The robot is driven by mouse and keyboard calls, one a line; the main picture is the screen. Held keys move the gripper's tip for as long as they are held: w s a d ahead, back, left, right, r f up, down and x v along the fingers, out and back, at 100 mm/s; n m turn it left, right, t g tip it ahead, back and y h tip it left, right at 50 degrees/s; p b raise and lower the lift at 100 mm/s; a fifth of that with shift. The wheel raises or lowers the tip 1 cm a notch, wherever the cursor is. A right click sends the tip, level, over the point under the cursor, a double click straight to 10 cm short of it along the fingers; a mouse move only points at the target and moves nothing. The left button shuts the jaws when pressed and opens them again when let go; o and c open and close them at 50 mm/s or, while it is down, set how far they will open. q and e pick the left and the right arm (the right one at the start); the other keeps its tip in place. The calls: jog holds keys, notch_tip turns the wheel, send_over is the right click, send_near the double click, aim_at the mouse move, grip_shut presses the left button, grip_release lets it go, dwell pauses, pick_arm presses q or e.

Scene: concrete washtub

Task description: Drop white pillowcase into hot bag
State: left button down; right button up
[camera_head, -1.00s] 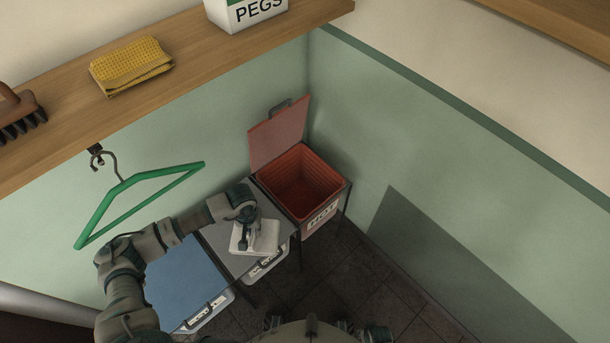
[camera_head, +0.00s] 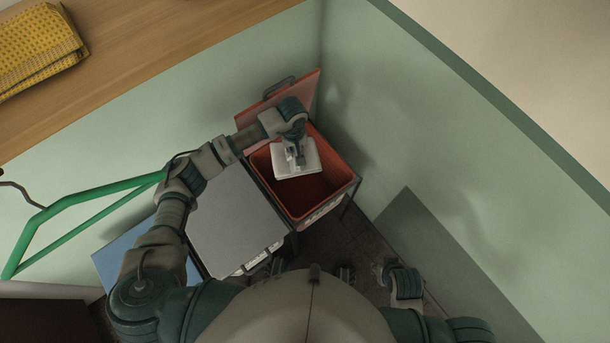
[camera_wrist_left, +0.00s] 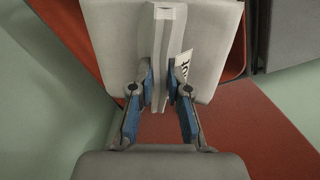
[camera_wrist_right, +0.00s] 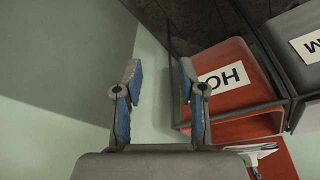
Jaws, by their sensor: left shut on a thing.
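The white pillowcase (camera_head: 297,160) is a folded, flat white bundle. My left gripper (camera_head: 295,152) is shut on it and holds it over the mouth of the open red hot bag (camera_head: 338,189). In the left wrist view both fingers (camera_wrist_left: 161,90) pinch a raised fold of the pillowcase (camera_wrist_left: 208,40), with red bag walls around it. The bag's red lid (camera_head: 262,108) stands raised behind. In the right wrist view the bag's front label (camera_wrist_right: 225,80) reads HOT. My right gripper (camera_wrist_right: 158,80) is open and empty, in front of the green wall and beside the bag.
A grey-lidded bin (camera_head: 235,220) stands left of the red bag, with a blue-lidded one (camera_head: 125,250) farther left. The green wall is close on the right.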

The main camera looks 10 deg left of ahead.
pick_arm(q)
jog(key=f, duration=0.1)
jog(key=d+f+b, duration=0.1)
jog(key=f, duration=0.1)
jog(key=shift+s+f, duration=0.1)
jog(key=shift+a+f+b, duration=0.4)
jog(key=shift+f+b, duration=0.2)
jog(key=shift+f, duration=0.25)
jog(key=shift+a+f, duration=0.1)
jog(key=shift+f, duration=0.15)
jog(key=shift+d, duration=0.4)
jog(key=c, duration=1.2)
grip_release()
jog(key=shift+o, duration=0.7)
jog(key=shift+a, duration=0.25)
pick_arm(e)
jog(key=w+a+r+t+y, duration=0.1)
jog(key=w+a+t, duration=0.1)
jog(key=w+t, duration=0.3)
jog(key=w, duration=0.4)
jog(key=shift+w+a+r, duration=0.15)
jog(key=shift+a+r, duration=0.1)
jog(key=shift+a, duration=0.1)
